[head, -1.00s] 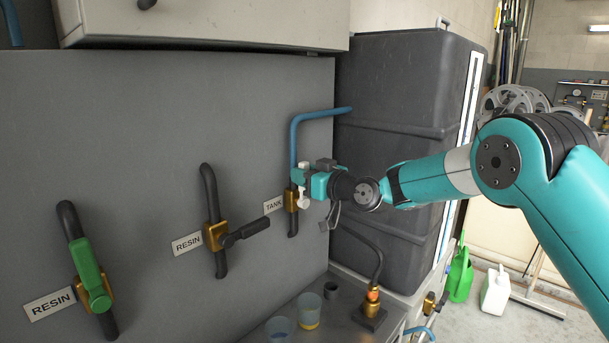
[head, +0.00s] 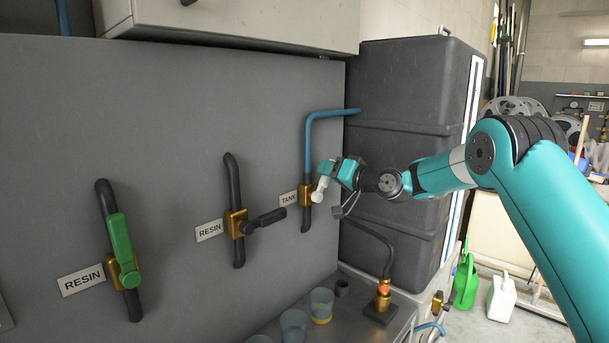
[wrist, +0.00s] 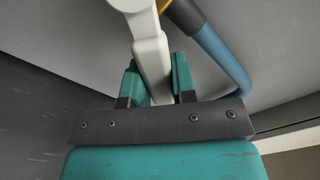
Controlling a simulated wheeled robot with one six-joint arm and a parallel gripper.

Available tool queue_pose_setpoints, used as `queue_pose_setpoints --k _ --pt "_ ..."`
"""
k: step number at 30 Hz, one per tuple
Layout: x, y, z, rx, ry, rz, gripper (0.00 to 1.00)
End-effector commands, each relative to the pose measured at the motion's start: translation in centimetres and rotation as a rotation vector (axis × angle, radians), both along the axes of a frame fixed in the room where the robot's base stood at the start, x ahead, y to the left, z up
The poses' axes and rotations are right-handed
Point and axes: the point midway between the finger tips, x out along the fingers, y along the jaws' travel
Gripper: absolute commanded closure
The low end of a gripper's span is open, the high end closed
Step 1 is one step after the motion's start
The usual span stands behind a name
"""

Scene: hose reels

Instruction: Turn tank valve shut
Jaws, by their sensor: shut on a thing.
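The tank valve has a brass body (head: 305,194) on a blue and black pipe, beside the TANK label (head: 289,199). Its white handle (head: 320,188) is tilted, running from the brass body up and to the right. My gripper (head: 330,170) is at the handle's upper end. In the wrist view, the teal fingers of my gripper (wrist: 157,78) are shut around the white handle (wrist: 150,50), one on each side. The brass body shows only as a small yellow part at the top there.
Two RESIN valves are on the grey panel to the left, one with a black handle (head: 265,220) and one with a green handle (head: 121,250). Cups (head: 321,304) stand on the bench below. A dark tank (head: 400,120) stands close behind my wrist.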

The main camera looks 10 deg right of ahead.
Motion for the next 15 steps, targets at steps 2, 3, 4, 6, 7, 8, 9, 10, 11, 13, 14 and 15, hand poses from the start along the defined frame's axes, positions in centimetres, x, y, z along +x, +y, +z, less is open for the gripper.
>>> queue_pose_setpoints --k 2,3,4,6,7,8,9,10,11,13,14,15 --pt "0.3 -0.6 -0.3 0.055 0.041 -0.004 1.00" --pt "0.5 -0.8 -0.5 0.085 0.066 -0.003 1.00" --pt "0.6 -0.9 -0.7 0.107 0.084 -0.004 1.00" --pt "0.8 -1.2 -1.0 0.159 0.124 -0.005 1.00" --pt "0.9 -1.3 -1.1 0.181 0.142 -0.005 1.00" --pt "1.0 -1.4 -1.3 0.204 0.160 -0.005 1.00" --pt "1.1 -1.5 -1.6 0.233 0.184 -0.005 1.00" --pt "1.2 -1.6 -1.7 0.255 0.201 -0.005 1.00" --pt "1.2 -1.7 -1.9 0.277 0.219 -0.005 1.00" --pt "1.4 -1.9 -2.3 0.330 0.260 -0.006 1.00" --pt "1.5 -2.0 -2.5 0.352 0.277 -0.006 1.00" --pt "1.5 -2.1 -2.7 0.381 0.300 -0.005 1.00"
